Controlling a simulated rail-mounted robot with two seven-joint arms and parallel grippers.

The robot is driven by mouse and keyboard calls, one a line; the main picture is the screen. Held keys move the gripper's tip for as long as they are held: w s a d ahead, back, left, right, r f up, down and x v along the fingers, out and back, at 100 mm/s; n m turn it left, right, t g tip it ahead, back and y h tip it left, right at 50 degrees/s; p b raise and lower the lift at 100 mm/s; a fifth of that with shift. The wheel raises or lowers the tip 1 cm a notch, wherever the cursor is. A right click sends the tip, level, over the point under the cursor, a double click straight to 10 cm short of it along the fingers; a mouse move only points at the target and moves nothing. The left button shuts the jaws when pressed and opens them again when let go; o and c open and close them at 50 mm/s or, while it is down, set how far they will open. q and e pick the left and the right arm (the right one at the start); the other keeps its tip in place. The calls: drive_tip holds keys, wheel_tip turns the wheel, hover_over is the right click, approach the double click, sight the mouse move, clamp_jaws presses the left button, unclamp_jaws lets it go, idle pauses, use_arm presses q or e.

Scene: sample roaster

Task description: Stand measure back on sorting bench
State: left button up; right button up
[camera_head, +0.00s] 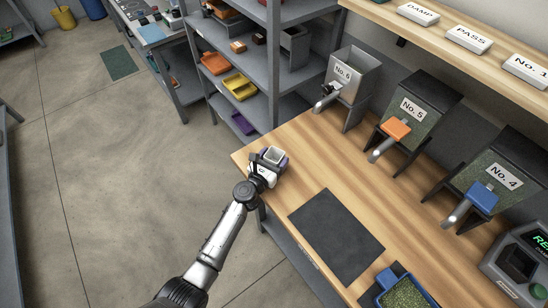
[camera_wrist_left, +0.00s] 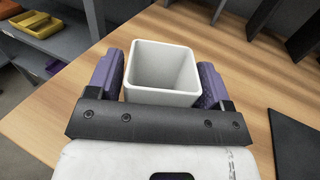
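The measure is a small white square cup (camera_head: 274,155), upright and open at the top, at the left end of the wooden sorting bench (camera_head: 310,165). My left gripper (camera_head: 267,160) has its purple-padded fingers on both sides of it. In the left wrist view the cup (camera_wrist_left: 163,88) sits between the pads with no clear gap, so the gripper looks shut on it. The inside of the cup that shows is empty. Its base is hidden, so I cannot tell whether it touches the bench top. My right gripper is not in view.
A dark mat (camera_head: 337,236) lies right of the cup, with bare wood between. A blue tray of green beans (camera_head: 404,291) is at the front. Hoppers No. 6 (camera_head: 350,80), No. 5 (camera_head: 418,105) and No. 4 (camera_head: 500,172) line the back. Grey shelving (camera_head: 245,65) stands beyond the left end.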

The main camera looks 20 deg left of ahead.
use_arm(q)
drive_tip(key=shift+o, duration=1)
drive_tip(key=shift+r, duration=0.2)
drive_tip(key=shift+s+p, duration=0.35)
drive_tip(key=s, duration=0.3)
drive_tip(key=s+a+p, duration=0.1)
drive_tip(key=s, duration=0.5)
drive_tip(key=shift+s+a, duration=0.5)
drive_tip(key=shift+s, duration=0.55)
